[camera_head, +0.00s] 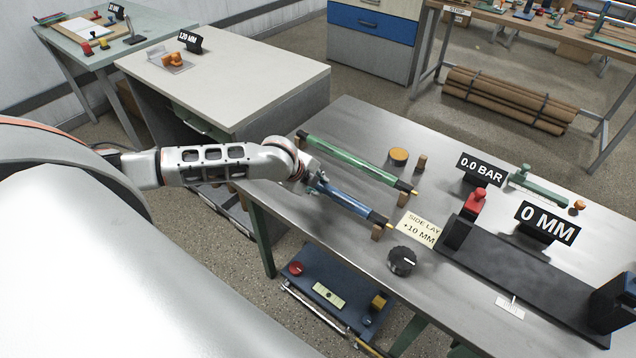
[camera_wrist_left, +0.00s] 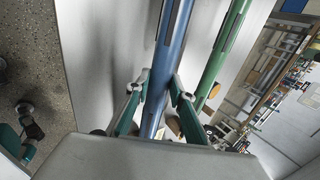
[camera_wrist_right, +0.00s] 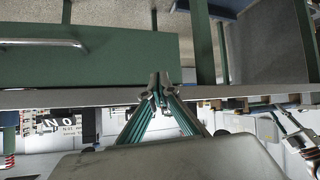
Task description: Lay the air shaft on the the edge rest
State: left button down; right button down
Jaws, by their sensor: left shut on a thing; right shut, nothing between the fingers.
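A blue shaft (camera_head: 347,204) with a dark, yellow-tipped right end lies slanted near the front edge of the steel table. My left gripper (camera_head: 316,180) is shut on it near its left end; the fingers on either side of the blue shaft (camera_wrist_left: 172,40) also show in the left wrist view. A small wooden block (camera_head: 377,232) stands under or just beside its right end; I cannot tell whether they touch. A green shaft (camera_head: 350,157) lies behind it, roughly parallel, by another wooden block (camera_head: 403,200). My right gripper (camera_wrist_right: 159,92) is shut and empty, seen only in its wrist view.
A side lay card (camera_head: 420,228) and a black knob (camera_head: 402,261) are right of the blue shaft's end. A dark long device (camera_head: 510,275) fills the table's right side. A round wooden piece (camera_head: 398,156) sits behind the green shaft. A pale-topped table (camera_head: 240,75) stands at upper left.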

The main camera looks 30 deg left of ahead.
pick_arm(q)
jog(key=c, duration=1.7)
grip_release()
jog(key=shift+r, duration=0.1)
jog(key=v, duration=1.2)
